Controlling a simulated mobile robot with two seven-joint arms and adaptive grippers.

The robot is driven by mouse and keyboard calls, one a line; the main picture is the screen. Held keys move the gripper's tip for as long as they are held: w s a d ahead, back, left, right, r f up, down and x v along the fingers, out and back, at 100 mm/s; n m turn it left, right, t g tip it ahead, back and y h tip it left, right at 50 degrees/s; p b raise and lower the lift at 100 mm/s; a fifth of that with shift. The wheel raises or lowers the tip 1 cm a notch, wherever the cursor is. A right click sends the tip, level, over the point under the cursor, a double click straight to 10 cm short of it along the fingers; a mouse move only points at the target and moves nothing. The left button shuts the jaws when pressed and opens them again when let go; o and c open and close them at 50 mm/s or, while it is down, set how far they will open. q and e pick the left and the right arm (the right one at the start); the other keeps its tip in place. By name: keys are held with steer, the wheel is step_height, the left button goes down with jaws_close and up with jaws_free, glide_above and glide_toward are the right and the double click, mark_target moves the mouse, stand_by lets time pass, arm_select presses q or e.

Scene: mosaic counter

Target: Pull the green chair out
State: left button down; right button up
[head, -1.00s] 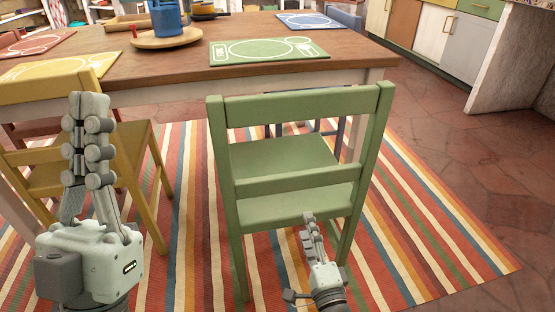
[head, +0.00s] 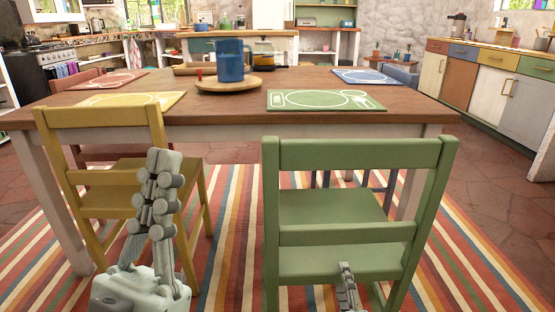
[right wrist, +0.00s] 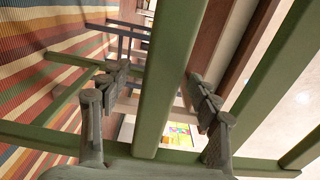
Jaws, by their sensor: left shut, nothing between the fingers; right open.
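The green chair (head: 345,234) stands with its back to me at the table's near side, in the right half of the head view. My right gripper (head: 346,272) is low in the head view, in front of the chair's seat edge and mostly cut off by the frame. In the right wrist view, my open right gripper (right wrist: 158,100) has one finger on each side of a green chair bar (right wrist: 160,75). I cannot tell whether a finger touches it. My left gripper (head: 160,165) is shut and empty, upright in front of the yellow chair.
The wooden table (head: 225,114) holds placemats, a blue pot (head: 231,60) and a round board. The yellow chair (head: 105,117) stands left of the green one. A striped rug (head: 236,230) lies below. Cabinets (head: 492,95) line the right wall; floor between them and the table is clear.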

steer(key=shift+w+f+b, duration=0.1)
steer(key=shift+w+b, duration=0.2)
steer(key=shift+w, duration=0.6)
steer(key=shift+w+r+p, duration=0.15)
steer(key=shift+r+p, duration=0.5)
steer(key=shift+r, duration=0.05)
steer(key=shift+r+p, duration=0.35)
steer(key=shift+r, duration=0.05)
